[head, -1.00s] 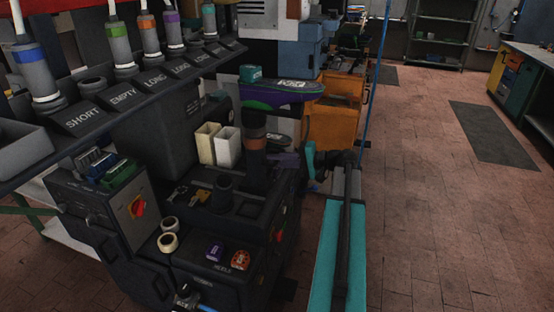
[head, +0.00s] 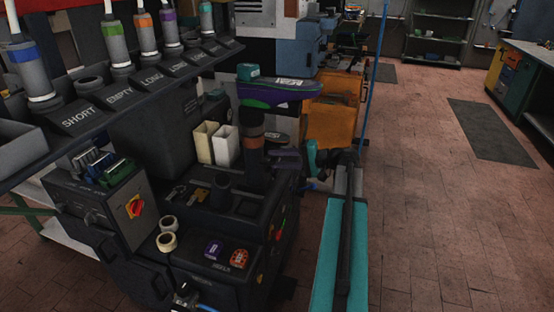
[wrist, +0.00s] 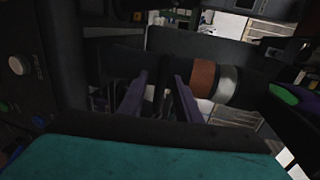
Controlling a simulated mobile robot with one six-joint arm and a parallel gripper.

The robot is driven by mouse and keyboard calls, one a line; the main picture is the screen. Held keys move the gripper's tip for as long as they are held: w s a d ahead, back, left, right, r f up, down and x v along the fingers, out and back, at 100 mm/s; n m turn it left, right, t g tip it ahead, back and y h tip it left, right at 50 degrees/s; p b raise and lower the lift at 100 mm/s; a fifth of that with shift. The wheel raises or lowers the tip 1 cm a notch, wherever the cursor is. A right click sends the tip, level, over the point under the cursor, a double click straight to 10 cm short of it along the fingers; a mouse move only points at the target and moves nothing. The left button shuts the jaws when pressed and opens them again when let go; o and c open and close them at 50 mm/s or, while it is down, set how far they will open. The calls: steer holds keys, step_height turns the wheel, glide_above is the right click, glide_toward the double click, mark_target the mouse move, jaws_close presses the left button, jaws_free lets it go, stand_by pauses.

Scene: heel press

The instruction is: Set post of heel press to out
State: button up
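The heel press (head: 215,262) is a dark machine at the lower middle of the head view. Its post (head: 253,143) stands upright with a brown-orange band, and a purple and green shoe-shaped piece (head: 270,95) sits on top. In the wrist view the post's brown band (wrist: 203,78) and a pale grey ring beside it lie just right of my fingers. My gripper (head: 284,159) is at the right side of the post, below the band. In the wrist view my gripper (wrist: 158,95) has two purple-grey fingers apart with a gap between them. I cannot tell whether they touch the post.
A control box with a red and yellow switch (head: 135,206) stands left of the press. Two cream bins (head: 215,144), tape rolls (head: 167,232) and small boxes sit around the post. A labelled rack (head: 80,118) hangs above left.

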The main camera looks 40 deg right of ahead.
steer(key=v, duration=1.3)
steer(key=shift+b, duration=0.4)
